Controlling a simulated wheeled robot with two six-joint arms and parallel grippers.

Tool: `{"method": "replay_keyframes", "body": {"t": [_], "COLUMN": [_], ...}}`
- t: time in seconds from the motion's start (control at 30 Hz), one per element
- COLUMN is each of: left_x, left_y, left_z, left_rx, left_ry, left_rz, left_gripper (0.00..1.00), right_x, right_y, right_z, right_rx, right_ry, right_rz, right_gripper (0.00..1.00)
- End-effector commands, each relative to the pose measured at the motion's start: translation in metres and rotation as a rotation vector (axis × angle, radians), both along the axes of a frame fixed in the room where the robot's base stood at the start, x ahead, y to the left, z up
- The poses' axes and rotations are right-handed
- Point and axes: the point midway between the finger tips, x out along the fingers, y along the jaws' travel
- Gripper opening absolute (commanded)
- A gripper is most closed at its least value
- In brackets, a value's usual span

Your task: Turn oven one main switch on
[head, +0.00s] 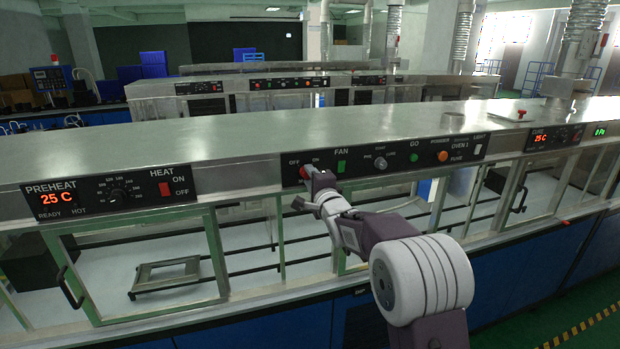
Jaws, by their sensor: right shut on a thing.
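The oven one control panel (464,146) is a black strip on the steel front edge, with FAN, GO and POWDER labels. The red main switch (304,172) sits at its left end under OFF and ON marks. My right gripper (309,177) is shut on the main switch and hides most of it, so I cannot tell its position. My left gripper is not in view.
The preheat panel (110,191) reads 25 C and has a dial and a red heat switch (165,188). A green fan switch (341,167) sits just right of my gripper. Glass doors with black handles (70,288) lie below. The steel top (230,137) is mostly clear.

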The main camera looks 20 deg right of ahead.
Motion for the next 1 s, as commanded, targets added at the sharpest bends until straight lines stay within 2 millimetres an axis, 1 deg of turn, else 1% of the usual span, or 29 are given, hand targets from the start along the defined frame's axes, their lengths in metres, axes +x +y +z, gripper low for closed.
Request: {"method": "replay_keyframes", "body": {"t": [0.2, 0.23, 0.27, 0.3, 0.57, 0.67, 0.77, 0.9, 1.0], "left_x": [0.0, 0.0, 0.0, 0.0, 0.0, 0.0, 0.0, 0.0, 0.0], "left_y": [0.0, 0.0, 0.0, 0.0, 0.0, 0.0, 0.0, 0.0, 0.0], "left_z": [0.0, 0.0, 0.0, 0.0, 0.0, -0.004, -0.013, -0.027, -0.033], "left_rx": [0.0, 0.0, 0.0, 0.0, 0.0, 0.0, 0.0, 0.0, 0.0], "left_ry": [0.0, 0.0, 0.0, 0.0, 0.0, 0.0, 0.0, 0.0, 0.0], "left_rz": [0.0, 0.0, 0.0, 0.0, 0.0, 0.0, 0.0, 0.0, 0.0], "left_gripper": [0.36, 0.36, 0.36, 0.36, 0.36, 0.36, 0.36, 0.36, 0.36], "right_x": [0.0, 0.0, 0.0, 0.0, 0.0, -0.005, -0.02, -0.051, -0.071], "right_y": [0.0, 0.0, 0.0, 0.0, 0.0, 0.0, -0.001, -0.002, -0.003], "right_z": [-0.001, -0.001, -0.001, -0.001, -0.001, -0.002, -0.004, -0.005, -0.004], "right_rx": [0.001, 0.001, 0.001, 0.001, 0.0, -0.001, -0.001, 0.001, -0.001], "right_ry": [0.003, 0.003, 0.003, 0.002, 0.001, 0.0, 0.0, -0.001, -0.001], "right_rz": [-0.001, -0.001, -0.001, -0.001, 0.0, 0.0, -0.001, -0.001, -0.001], "right_gripper": [0.0, 0.36, 0.44, 0.49, 0.49, 0.49, 0.49, 0.49, 0.49]}}
